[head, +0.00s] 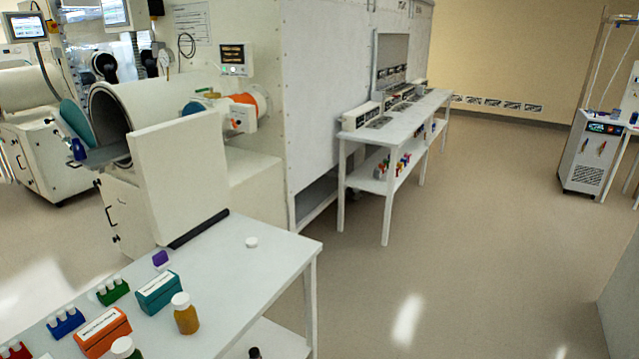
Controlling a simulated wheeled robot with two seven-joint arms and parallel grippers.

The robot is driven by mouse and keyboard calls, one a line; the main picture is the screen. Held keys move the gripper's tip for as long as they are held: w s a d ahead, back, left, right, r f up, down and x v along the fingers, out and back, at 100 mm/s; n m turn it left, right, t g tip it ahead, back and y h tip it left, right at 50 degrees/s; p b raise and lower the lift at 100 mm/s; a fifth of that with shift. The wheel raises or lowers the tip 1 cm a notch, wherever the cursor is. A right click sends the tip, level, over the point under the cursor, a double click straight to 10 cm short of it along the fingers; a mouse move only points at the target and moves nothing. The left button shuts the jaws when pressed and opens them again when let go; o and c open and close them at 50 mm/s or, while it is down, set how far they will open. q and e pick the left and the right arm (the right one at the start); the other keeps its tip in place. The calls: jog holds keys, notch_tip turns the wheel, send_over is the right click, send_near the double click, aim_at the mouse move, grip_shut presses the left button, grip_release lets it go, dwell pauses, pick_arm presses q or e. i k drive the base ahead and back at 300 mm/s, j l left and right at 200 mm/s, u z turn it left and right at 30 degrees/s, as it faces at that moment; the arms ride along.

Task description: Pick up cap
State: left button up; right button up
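A small round white cap (252,242) lies alone on the white table (255,280), near its far right part. A brown bottle (185,314) with a white lid stands on the same table, nearer to me and to the left of the loose cap. Another white-topped bottle (123,348) is cut off by the bottom edge of the picture. Neither of my grippers shows in the head view.
Teal (160,291) and orange (103,331) boxes and small coloured racks crowd the table's left side. A white upright panel (177,182) and black bar (199,229) stand behind the cap. The tabletop right of the brown bottle is clear. Open floor lies to the right.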

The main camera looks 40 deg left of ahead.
aim_at(250, 242)
jog(key=i+u, duration=0.8)
jog(key=i+l+u, duration=0.1)
jog(key=u, duration=0.3)
jog(key=i+l+u, duration=0.3)
jog(key=u, duration=0.15)
jog(key=i+l, duration=0.05)
jog(key=i, duration=0.05)
